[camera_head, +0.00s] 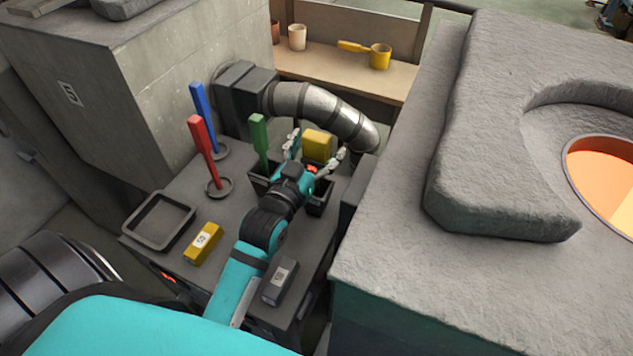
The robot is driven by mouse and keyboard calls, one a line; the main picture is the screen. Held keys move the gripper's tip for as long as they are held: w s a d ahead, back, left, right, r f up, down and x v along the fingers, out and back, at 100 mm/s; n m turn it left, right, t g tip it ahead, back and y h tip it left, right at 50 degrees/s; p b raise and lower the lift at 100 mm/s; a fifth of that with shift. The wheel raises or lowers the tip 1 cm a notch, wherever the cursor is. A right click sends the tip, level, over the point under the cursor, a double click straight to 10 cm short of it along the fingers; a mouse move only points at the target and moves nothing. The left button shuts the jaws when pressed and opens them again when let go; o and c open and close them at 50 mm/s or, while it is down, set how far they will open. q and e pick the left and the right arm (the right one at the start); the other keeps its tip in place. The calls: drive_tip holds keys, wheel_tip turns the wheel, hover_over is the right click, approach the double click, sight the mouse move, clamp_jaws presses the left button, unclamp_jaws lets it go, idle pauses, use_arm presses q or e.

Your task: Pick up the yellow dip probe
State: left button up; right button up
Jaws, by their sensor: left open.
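A yellow block-shaped piece (318,146) shows between and just beyond the fingertips of my left gripper (314,153). It may be the top of the yellow dip probe; its lower part is hidden behind the gripper. My left gripper is open, one finger on each side of the yellow piece. I cannot tell whether the fingers touch it. A dark open holder (320,207) lies under the gripper and is partly covered by it. A green probe (259,140) stands upright just left of the gripper. My right gripper is not in view.
A red probe (203,150) and a blue probe (203,112) stand in rings at left. An empty tray (134,235), a yellow block (202,244) and a grey block (280,284) lie nearer. A metal duct (320,104) runs behind; a stone furnace (420,262) bounds the right.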

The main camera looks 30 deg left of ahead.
use_arm(q)
drive_tip(key=shift+c, duration=0.2)
drive_tip(key=c, duration=1.2)
drive_tip(key=shift+r, duration=0.1)
